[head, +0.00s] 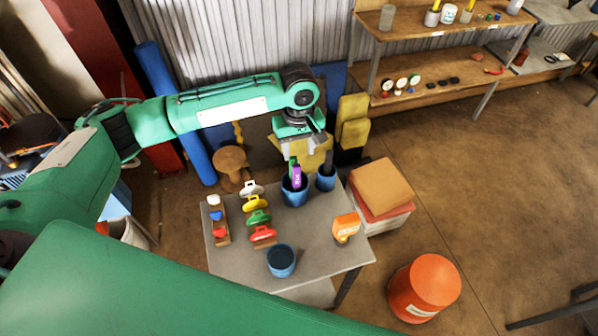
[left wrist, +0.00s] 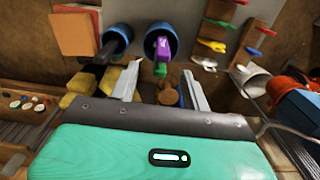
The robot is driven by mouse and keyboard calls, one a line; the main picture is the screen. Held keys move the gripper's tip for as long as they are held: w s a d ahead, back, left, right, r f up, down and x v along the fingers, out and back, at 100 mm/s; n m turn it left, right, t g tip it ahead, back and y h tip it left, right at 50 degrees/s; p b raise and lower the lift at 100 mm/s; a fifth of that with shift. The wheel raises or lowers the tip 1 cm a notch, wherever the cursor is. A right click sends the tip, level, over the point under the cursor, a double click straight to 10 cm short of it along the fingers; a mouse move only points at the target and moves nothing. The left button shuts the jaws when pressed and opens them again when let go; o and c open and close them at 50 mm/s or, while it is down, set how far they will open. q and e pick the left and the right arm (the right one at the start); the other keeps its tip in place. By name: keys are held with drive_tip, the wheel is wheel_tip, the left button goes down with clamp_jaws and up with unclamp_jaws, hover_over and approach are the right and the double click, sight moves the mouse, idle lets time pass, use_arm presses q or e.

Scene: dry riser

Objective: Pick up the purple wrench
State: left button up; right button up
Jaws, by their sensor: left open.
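The purple wrench (head: 297,180) stands upright in a blue cup (head: 294,197) at the back of the grey table, with a green piece beside or above it. In the left wrist view, the purple wrench (left wrist: 163,46) shows in its cup (left wrist: 152,33), with the green part pointing toward me. My left gripper (head: 304,148) is open and empty above the cup, pointing down. In the left wrist view, its two fingers (left wrist: 161,76) stand on either side of the line to the wrench. I cannot tell how much height separates them. My right gripper is not in view.
A second blue cup (head: 326,182) with a dark tool stands close on the right. An empty-looking blue cup (head: 281,262), an orange item (head: 346,227) and racks of coloured pieces (head: 257,216) share the table (head: 310,250). Stacked boxes (head: 381,190) stand beside it.

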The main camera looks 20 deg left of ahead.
sight(297, 167)
use_arm(q)
drive_tip(key=f+p, duration=0.2)
drive_tip(key=f, duration=0.5)
drive_tip(key=shift+a+f, duration=0.2)
drive_tip(key=f+p, duration=0.2)
drive_tip(key=f, duration=0.1)
drive_tip(key=shift+a+f, duration=0.2)
drive_tip(key=shift+f, duration=0.35)
drive_tip(key=c, duration=0.9)
clamp_jaws()
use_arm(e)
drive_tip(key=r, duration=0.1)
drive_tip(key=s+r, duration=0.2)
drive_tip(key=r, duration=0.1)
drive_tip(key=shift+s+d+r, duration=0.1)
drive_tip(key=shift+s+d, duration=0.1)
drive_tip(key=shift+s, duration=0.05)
